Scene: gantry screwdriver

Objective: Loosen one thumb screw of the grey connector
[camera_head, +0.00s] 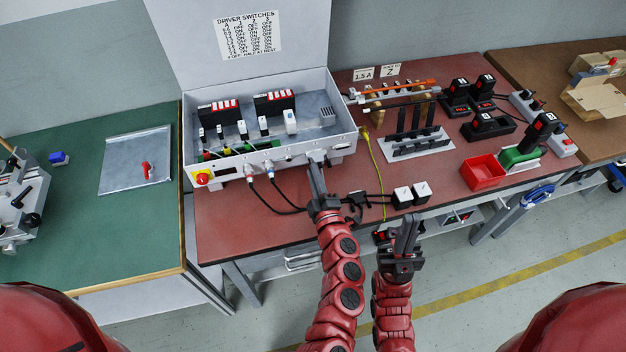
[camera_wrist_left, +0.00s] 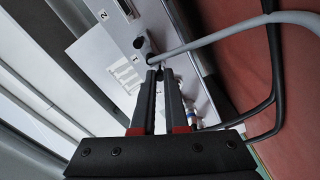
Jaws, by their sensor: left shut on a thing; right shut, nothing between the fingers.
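The metal control box (camera_head: 270,163) stands open on the red bench. In the head view my left gripper (camera_head: 314,166) reaches up to the right part of its front face and covers what lies there. In the left wrist view the gripper (camera_wrist_left: 162,73) is shut on a small dark piece, seemingly one thumb screw of the grey connector (camera_wrist_left: 154,59), beside the label "1". The screw is mostly hidden between the fingertips. A dark knob (camera_wrist_left: 139,43) shows on the connector's other side. My right gripper (camera_head: 409,222) is shut and empty, in front of the bench edge.
A thick grey cable (camera_wrist_left: 220,28) leaves the connector, and black cables (camera_wrist_left: 277,75) hang close to the fingers. A red bin (camera_head: 483,173) and a black rack (camera_head: 415,140) stand further right.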

